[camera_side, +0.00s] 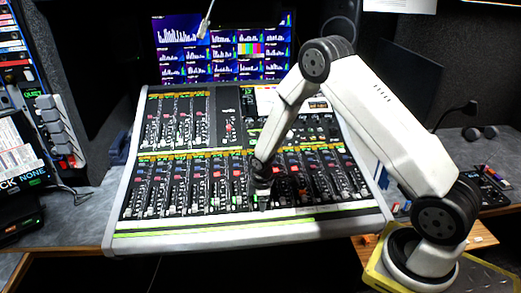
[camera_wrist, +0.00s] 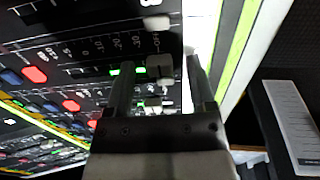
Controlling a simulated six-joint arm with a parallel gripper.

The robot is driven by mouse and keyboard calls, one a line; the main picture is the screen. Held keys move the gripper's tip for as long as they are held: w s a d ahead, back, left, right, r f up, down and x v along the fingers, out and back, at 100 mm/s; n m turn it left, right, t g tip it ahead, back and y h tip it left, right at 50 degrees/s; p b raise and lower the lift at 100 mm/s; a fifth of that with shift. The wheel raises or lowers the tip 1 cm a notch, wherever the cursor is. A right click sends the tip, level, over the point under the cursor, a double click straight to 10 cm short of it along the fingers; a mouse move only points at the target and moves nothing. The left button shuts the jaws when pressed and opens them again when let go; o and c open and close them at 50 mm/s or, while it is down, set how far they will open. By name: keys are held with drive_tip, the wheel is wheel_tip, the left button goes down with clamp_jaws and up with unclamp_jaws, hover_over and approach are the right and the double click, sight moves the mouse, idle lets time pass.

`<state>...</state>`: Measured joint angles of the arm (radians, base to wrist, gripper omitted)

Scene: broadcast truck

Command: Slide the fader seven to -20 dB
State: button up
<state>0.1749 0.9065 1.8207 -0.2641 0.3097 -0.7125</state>
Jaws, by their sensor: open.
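The mixing console (camera_side: 250,237) has a front row of faders with caps near its lower edge. My gripper (camera_side: 262,196) reaches down to this row, near the middle. In the wrist view my gripper (camera_wrist: 158,68) is open, with one finger on each side of a pale grey fader cap (camera_wrist: 153,66). That cap is near the low end of its track, by the infinity mark, with the dB numbers running away to the left. I cannot read the channel number, and cannot tell whether the fingers touch the cap.
Neighbouring fader caps stand close by, one above (camera_wrist: 156,23) in the wrist view. Red and blue buttons (camera_wrist: 35,74) lie to the left. The screens (camera_side: 222,48) stand behind the console. A desk with small gear (camera_side: 490,185) is at the right.

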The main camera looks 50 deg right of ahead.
clamp_jaws()
idle(1.4)
